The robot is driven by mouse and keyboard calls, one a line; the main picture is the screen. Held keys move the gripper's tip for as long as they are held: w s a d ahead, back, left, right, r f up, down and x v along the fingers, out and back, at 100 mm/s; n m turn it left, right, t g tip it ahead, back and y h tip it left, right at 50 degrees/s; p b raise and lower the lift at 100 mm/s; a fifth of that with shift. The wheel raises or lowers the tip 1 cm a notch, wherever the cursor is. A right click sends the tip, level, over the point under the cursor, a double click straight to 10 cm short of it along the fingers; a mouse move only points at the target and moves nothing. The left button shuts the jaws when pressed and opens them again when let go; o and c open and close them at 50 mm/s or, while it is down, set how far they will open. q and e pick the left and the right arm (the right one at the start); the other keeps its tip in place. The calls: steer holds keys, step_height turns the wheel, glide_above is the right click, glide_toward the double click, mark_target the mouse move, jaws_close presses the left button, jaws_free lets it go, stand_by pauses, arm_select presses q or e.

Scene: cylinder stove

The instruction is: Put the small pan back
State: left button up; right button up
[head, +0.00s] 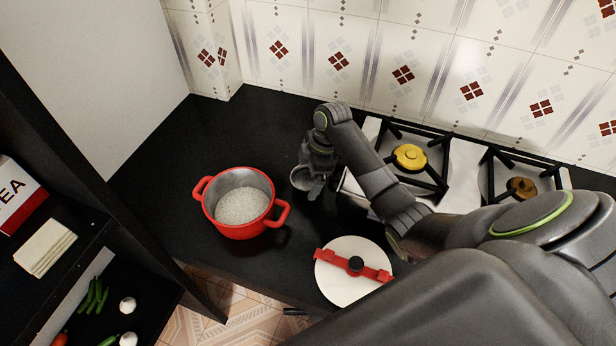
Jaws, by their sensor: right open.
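A small metal pan (300,180) shows in the head view on the black counter, left of the stove. Only part of its round rim and bowl shows; my right gripper hides the rest, and I cannot make out its handle. My right gripper (315,188) is open and points down right at the pan's right side. I cannot tell whether its fingers touch the pan. My left gripper is not in view.
A red pot (232,230) of white grains stands left of the pan. A white lid (340,285) with a red handle lies near the counter's front edge. The stove (462,160) is to the right. Black counter (165,160) is clear at the back left.

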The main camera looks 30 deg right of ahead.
steer(key=w+b+v, duration=0.1)
steer(key=v, duration=0.9)
steer(key=shift+s+r, duration=0.35)
steer(key=shift+s, duration=0.1)
